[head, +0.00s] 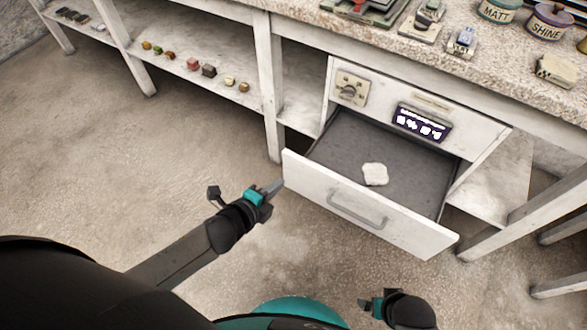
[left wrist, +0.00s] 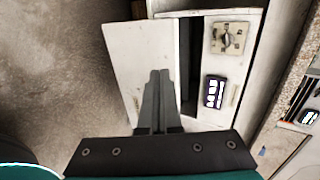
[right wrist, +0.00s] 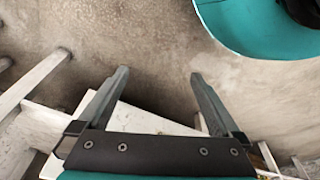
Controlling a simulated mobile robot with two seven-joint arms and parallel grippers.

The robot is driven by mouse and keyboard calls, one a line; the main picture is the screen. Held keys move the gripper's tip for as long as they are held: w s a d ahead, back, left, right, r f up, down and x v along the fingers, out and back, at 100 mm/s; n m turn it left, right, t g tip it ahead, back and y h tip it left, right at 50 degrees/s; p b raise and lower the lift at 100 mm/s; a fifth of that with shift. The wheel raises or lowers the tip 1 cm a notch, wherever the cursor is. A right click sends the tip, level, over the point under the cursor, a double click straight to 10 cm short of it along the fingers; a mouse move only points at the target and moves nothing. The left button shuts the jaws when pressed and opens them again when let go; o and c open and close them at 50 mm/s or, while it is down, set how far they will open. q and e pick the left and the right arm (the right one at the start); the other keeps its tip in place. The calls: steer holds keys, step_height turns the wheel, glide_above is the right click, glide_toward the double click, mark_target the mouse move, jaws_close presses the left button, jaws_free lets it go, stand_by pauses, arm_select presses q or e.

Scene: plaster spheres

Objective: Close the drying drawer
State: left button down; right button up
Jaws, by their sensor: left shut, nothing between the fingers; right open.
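The drying drawer (head: 362,205) is pulled out from the white cabinet under the workbench. Its front panel has a grey bar handle (head: 356,210). A whitish lump (head: 374,174) lies on the dark drawer floor. My left gripper (head: 277,186) is shut and empty, its tips close to the left end of the drawer front; whether they touch it I cannot tell. In the left wrist view its fingers (left wrist: 160,80) overlap the white drawer front (left wrist: 137,60). My right gripper (head: 365,304) is low in the head view, apart from the drawer. In the right wrist view it is open (right wrist: 160,78).
A knob panel (head: 350,88) and a dark display (head: 422,122) sit above the drawer opening. The stone worktop (head: 440,48) carries jars and tools. A low shelf (head: 185,75) at left holds several small coloured blocks. Open floor (head: 130,160) lies left of the drawer.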

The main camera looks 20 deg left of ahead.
mark_target(300, 163)
arm_select(q)
steer(key=b+x, duration=0.1)
steer(key=x, duration=0.3)
steer(key=r+b+x, duration=0.1)
steer(key=x, duration=0.1)
steer(key=shift+w+d+f+b, duration=0.1)
steer(key=shift+w+f+b, duration=0.15)
steer(key=shift+w, duration=0.35)
steer(key=shift+w+d+r+b, duration=0.1)
steer(key=shift+w+d+b, duration=0.2)
steer(key=shift+w, duration=0.45)
arm_select(e)
steer(key=w+r+t, duration=0.1)
steer(key=w+r, duration=0.2)
steer(key=r, duration=0.3)
steer(key=shift+a+r, duration=0.25)
steer(key=shift+a, duration=0.1)
steer(key=shift+w, duration=0.1)
arm_select(q)
steer(key=shift+w, duration=0.1)
